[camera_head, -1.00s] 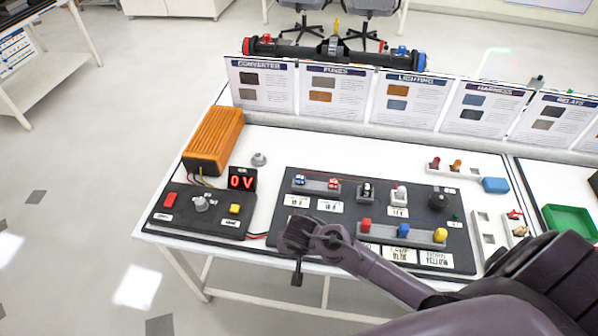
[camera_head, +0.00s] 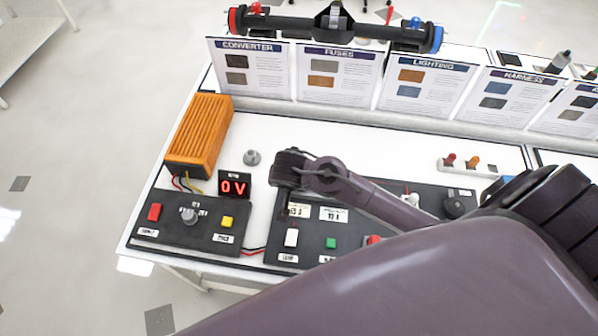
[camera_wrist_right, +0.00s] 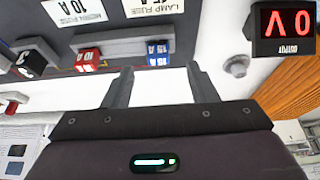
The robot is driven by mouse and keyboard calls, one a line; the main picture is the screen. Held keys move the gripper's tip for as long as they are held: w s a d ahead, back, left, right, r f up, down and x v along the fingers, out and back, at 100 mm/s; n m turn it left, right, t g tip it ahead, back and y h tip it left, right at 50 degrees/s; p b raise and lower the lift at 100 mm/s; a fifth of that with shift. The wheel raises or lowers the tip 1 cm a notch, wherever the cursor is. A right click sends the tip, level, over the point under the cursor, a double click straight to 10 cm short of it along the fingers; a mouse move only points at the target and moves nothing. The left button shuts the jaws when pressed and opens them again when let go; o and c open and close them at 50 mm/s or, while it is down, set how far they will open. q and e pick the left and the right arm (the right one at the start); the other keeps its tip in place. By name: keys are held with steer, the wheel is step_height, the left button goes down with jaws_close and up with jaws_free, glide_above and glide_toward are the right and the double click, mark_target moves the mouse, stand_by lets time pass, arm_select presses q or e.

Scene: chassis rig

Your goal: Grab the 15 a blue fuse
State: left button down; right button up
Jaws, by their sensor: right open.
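The blue fuse (camera_wrist_right: 158,52) sits in a grey holder on the dark panel, beside an upside-down label (camera_wrist_right: 150,6) reading 15 A lamp fuse. In the head view my right gripper (camera_head: 286,182) is over the panel's back left part and hides the fuses. My left gripper is out of view.
An orange converter (camera_head: 198,136) and a 0 V display (camera_head: 234,187) stand left of the panel. A grey knob (camera_head: 252,157) is on the white table nearby. Upright cards (camera_head: 335,75) line the back. My right arm covers much of the panel's right side.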

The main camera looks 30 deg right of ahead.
mark_target(299, 192)
steer(key=x, duration=0.2)
steer(key=p+x, duration=0.1)
steer(key=shift+w+d+f, duration=0.25)
steer(key=shift+d, duration=0.15)
steer(key=shift+x, duration=0.8)
steer(key=shift+a, duration=0.1)
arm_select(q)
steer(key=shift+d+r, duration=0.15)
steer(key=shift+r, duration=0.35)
arm_select(e)
steer(key=c, duration=1)
